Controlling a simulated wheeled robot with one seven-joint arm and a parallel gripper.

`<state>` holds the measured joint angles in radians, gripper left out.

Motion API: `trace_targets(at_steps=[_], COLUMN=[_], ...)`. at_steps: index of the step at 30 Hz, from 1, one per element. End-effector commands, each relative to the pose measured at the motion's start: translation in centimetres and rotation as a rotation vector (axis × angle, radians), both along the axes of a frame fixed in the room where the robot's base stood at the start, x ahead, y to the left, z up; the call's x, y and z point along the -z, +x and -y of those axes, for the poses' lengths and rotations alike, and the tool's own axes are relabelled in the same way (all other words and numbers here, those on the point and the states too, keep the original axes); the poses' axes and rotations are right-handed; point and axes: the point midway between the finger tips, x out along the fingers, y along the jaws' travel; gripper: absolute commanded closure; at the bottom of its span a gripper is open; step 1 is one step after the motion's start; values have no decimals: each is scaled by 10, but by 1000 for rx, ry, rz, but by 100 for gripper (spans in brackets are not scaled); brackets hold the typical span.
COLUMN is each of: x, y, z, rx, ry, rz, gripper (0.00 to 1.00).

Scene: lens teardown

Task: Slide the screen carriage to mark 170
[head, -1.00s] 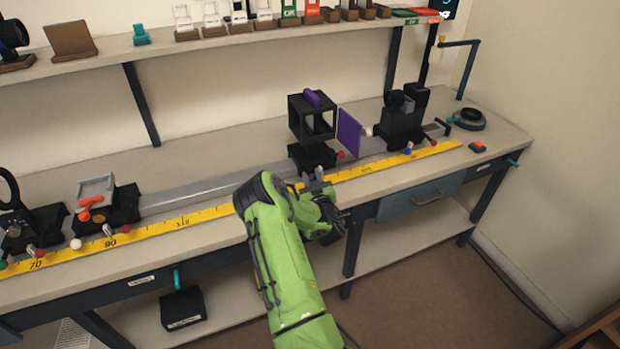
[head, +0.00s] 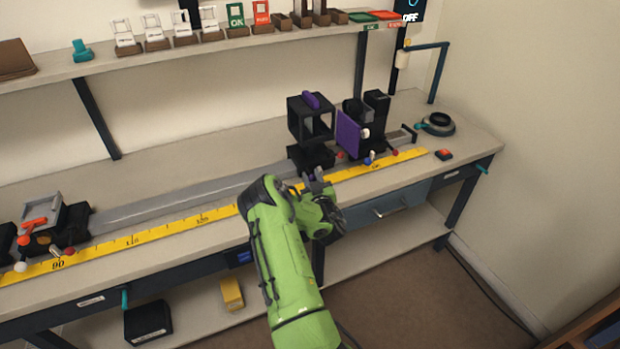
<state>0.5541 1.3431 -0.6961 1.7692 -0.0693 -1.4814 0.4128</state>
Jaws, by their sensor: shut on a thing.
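The screen carriage (head: 313,156) is a black block on the rail, bearing an open black box frame (head: 311,118) with a purple handle on top. A purple panel (head: 347,134) stands at its right side. My gripper (head: 316,184) is at the carriage's front foot, shut on a small part there that the fingers mostly hide. The yellow scale (head: 215,214) runs along the rail's front. My arm covers part of the scale, and the figures near the carriage are too small to read.
A black unit (head: 376,108) stands on the rail close behind and right of the purple panel. Another carriage (head: 50,222) with a grey frame sits far left, near mark 90. The grey rail (head: 185,196) between is clear. A red button (head: 444,154) lies at the right.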

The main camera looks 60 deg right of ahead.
Motion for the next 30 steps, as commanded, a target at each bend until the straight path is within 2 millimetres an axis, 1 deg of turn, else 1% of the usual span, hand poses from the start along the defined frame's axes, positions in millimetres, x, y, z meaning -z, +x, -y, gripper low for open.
trace_targets(at_steps=[16, 17, 18, 21, 30], x=[1, 1, 1, 1, 1], y=[-2, -2, -2, -2, 0], z=[2, 2, 2, 2, 2], rx=[1, 1, 1, 1, 0], ry=[1, 1, 1, 1, 1], rz=[-1, -1, -1, -1, -1], gripper=[100, 68, 62, 48, 48])
